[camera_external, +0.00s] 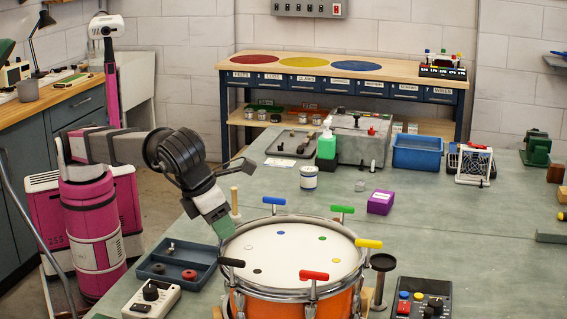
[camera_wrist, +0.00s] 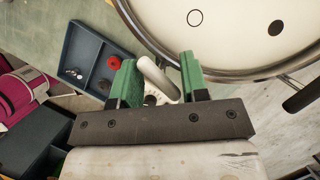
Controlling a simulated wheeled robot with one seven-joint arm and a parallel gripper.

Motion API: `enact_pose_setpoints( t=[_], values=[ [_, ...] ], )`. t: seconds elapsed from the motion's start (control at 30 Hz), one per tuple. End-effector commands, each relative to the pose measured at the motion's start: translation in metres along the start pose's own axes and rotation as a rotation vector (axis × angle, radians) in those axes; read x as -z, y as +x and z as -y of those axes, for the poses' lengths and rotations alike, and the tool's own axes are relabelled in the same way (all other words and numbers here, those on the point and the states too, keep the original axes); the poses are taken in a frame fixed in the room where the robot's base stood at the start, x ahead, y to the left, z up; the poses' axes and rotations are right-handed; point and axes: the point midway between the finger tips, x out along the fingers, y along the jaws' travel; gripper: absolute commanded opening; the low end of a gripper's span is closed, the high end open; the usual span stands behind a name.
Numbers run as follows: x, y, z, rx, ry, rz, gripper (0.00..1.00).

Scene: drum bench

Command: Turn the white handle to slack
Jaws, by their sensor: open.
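The drum (camera_external: 330,290) has an orange shell, a chrome rim and a white head with coloured dots. Around its rim stand blue (camera_external: 273,200), green (camera_external: 342,209), yellow (camera_external: 368,243), red (camera_external: 314,275) and black (camera_external: 231,262) T-handles. The white handle (camera_wrist: 158,78) shows in the wrist view between the two green fingers of my gripper (camera_wrist: 160,80), beside the drum rim. My gripper is open, with the fingers on either side of the handle. In the external view my gripper (camera_external: 223,225) is at the drum's left rim and the white handle is hidden behind it.
A dark tray (camera_external: 178,268) with small parts lies left of the drum. A white box with a knob (camera_external: 151,300) stands in front of it. A dark round-topped stand (camera_external: 381,264) and a control box (camera_external: 420,304) are at right.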

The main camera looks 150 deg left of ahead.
Motion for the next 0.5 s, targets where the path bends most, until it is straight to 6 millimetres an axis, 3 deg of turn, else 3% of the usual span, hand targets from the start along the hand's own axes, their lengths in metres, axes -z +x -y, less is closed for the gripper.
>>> enact_pose_setpoints(
  t=[0.5],
  values=[
    [0.0009, 0.0004, -0.0017, 0.209, 0.501, -0.001, 0.38]
  ],
)
